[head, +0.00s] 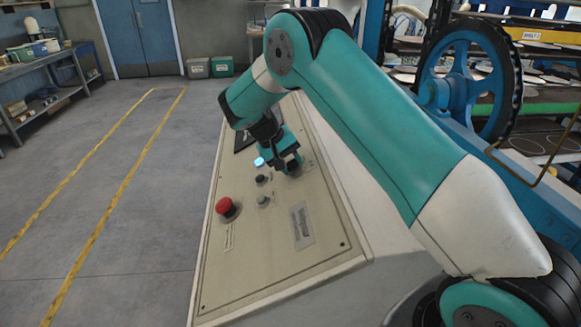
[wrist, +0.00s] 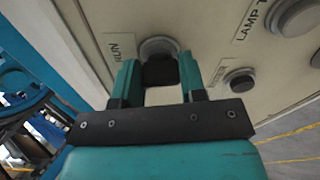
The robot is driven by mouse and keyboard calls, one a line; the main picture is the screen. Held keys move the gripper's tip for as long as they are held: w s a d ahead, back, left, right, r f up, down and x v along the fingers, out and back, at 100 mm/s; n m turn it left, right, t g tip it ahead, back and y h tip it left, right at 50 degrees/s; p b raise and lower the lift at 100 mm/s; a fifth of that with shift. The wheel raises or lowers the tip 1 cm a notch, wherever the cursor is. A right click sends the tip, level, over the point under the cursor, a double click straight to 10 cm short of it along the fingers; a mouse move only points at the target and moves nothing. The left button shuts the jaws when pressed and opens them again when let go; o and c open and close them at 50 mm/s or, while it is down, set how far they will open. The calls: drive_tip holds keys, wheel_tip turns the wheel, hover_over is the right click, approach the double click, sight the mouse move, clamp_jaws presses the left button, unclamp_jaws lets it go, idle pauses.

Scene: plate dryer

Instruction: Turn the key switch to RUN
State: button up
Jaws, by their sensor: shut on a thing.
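The key switch (wrist: 159,72) shows in the wrist view as a dark block in a round grey collar on the beige control panel (head: 270,245). A label reading RUN (wrist: 121,48) is to the left of the collar. My gripper (wrist: 159,66) has its two teal fingers on either side of the dark block and is shut on it. In the head view my gripper (head: 289,166) is down at the upper part of the panel. It hides most of the switch there, and I cannot tell the switch's angle for certain.
A red mushroom button (head: 225,206), small dark button (head: 262,179), grey button (head: 263,200) and pale blue lit button (head: 259,162) are close by on the panel. A blue handwheel machine (head: 468,75) stands right. The floor (head: 130,225) to the left is clear.

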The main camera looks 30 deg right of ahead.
drive_tip(key=shift+m+b, duration=0.4)
drive_tip(key=shift+m, duration=0.6)
drive_tip(key=shift+r, duration=0.1)
drive_tip(key=shift+w, duration=0.1)
drive_tip(key=o, duration=0.9)
drive_tip(key=p+v, duration=0.9)
drive_tip(key=v, duration=0.8)
drive_tip(key=shift+a+r, duration=0.1)
drive_tip(key=shift+a, duration=0.2)
drive_tip(key=shift+d, duration=0.1)
